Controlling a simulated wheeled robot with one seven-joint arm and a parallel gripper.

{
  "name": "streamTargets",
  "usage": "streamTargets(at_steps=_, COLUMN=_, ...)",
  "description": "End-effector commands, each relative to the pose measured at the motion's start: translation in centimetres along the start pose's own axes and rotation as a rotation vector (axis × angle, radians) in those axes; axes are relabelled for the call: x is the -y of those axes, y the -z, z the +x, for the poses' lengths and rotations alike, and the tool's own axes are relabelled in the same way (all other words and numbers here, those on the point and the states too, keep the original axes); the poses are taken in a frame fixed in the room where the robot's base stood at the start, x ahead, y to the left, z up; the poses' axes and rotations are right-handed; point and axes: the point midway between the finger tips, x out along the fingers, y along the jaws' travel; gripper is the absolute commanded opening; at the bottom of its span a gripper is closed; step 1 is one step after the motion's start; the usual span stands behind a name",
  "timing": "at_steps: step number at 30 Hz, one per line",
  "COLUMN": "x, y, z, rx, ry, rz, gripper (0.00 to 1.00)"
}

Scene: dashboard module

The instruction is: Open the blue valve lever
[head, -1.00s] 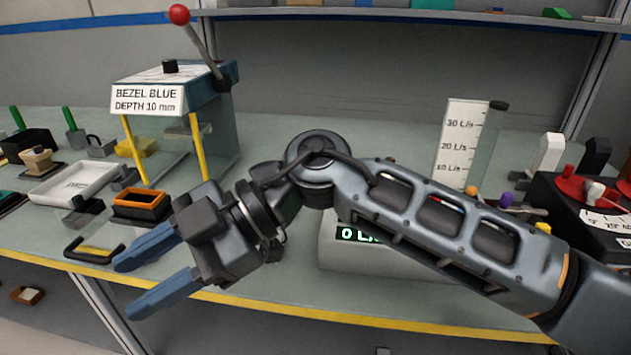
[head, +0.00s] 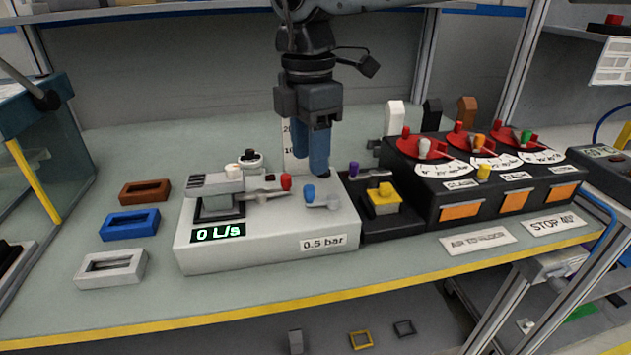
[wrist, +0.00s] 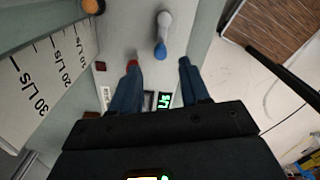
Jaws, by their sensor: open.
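The blue valve lever (head: 309,192) is on top of the light grey valve box (head: 270,235): a blue knob on a grey arm. It also shows in the wrist view (wrist: 161,48), pointing down the picture, with its blue end roughly between and a little beyond my fingertips. My gripper (head: 312,165) hangs with its fingers pointing down, above and behind the lever. In the wrist view my gripper (wrist: 158,66) is open, fingers apart, with no visible hold on the lever.
A red-knobbed lever (head: 285,183) sits just left of the blue one. A purple-knobbed lever (head: 354,169) and a yellow button (head: 384,190) are to the right. The display (head: 218,233) reads 0 L/s. A flow scale (head: 290,160) stands behind.

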Motion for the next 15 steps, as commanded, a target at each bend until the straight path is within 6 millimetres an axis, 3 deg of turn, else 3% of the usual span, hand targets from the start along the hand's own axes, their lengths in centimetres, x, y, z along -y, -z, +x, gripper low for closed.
streamTargets(at_steps=9, x=0.1, y=0.2, z=4.8, rx=-0.004, ry=0.003, rz=-0.002, gripper=0.46)
streamTargets(at_steps=15, x=0.1, y=0.2, z=6.3, rx=-0.004, ry=0.002, rz=-0.003, gripper=0.46)
